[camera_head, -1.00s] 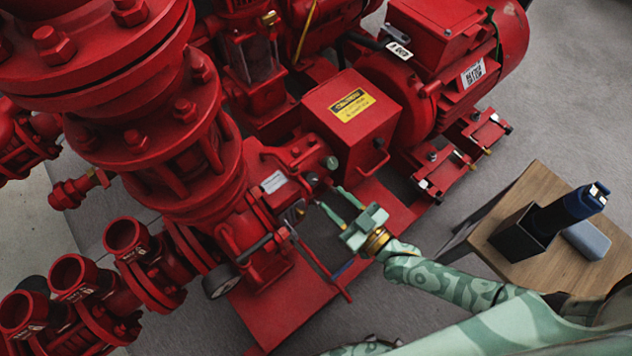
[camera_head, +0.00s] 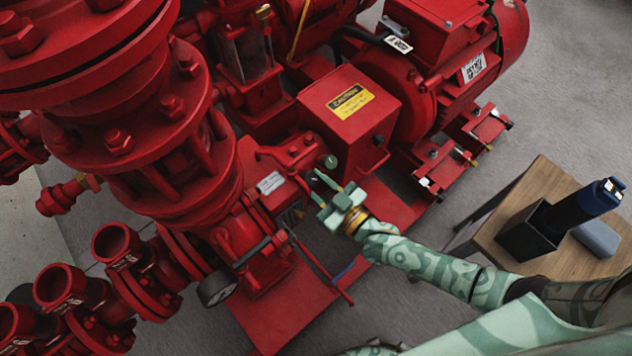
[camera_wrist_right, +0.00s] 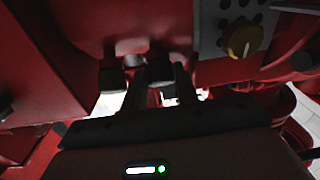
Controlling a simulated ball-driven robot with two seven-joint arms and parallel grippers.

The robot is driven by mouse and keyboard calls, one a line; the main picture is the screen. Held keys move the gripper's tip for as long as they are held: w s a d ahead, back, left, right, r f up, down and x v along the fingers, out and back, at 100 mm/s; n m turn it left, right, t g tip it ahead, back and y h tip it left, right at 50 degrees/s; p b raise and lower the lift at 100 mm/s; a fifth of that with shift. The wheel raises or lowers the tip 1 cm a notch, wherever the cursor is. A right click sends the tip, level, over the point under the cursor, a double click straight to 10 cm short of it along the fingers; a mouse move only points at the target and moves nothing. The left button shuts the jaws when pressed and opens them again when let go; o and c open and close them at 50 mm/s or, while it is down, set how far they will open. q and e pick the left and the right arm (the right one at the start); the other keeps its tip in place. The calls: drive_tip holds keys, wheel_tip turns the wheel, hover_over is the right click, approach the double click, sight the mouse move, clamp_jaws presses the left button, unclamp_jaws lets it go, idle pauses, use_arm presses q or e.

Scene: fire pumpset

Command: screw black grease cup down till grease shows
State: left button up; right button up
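My right gripper (camera_head: 313,184) is in the middle of the head view, at the red bearing housing (camera_head: 296,152) of the pump. Its two pale green fingers are apart with a gap between them. In the right wrist view, dark upright shapes (camera_wrist_right: 158,74) stand beyond the gripper body (camera_wrist_right: 160,140); finger and cup are hard to tell apart there. No grease is discernible. My left gripper is not in view.
A red box with a yellow caution label (camera_head: 352,101) and the motor (camera_head: 450,60) stand behind the gripper. A thin red bar (camera_head: 325,270) lies left of my arm. A wooden table (camera_head: 545,185) bears a black holder. A brass knob (camera_wrist_right: 240,40) is close in the wrist view.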

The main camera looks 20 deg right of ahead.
drive_tip(key=shift+a+r+m+h, duration=0.1)
drive_tip(key=shift+r+m+h, duration=0.05)
drive_tip(key=shift+m+h, duration=0.3)
drive_tip(key=m+h, duration=0.1)
drive_tip(key=m+h+p, duration=0.1)
drive_tip(key=m, duration=0.1)
drive_tip(key=m+t+h+p, duration=0.1)
drive_tip(key=shift+s+a+m, duration=0.1)
drive_tip(key=shift+a+m, duration=0.15)
drive_tip(key=shift+m+h, duration=0.3)
drive_tip(key=shift+h, duration=0.15)
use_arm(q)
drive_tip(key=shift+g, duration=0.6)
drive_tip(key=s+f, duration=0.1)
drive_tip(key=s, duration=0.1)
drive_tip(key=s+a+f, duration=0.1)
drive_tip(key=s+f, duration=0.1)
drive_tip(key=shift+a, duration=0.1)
use_arm(e)
drive_tip(key=o, duration=0.7)
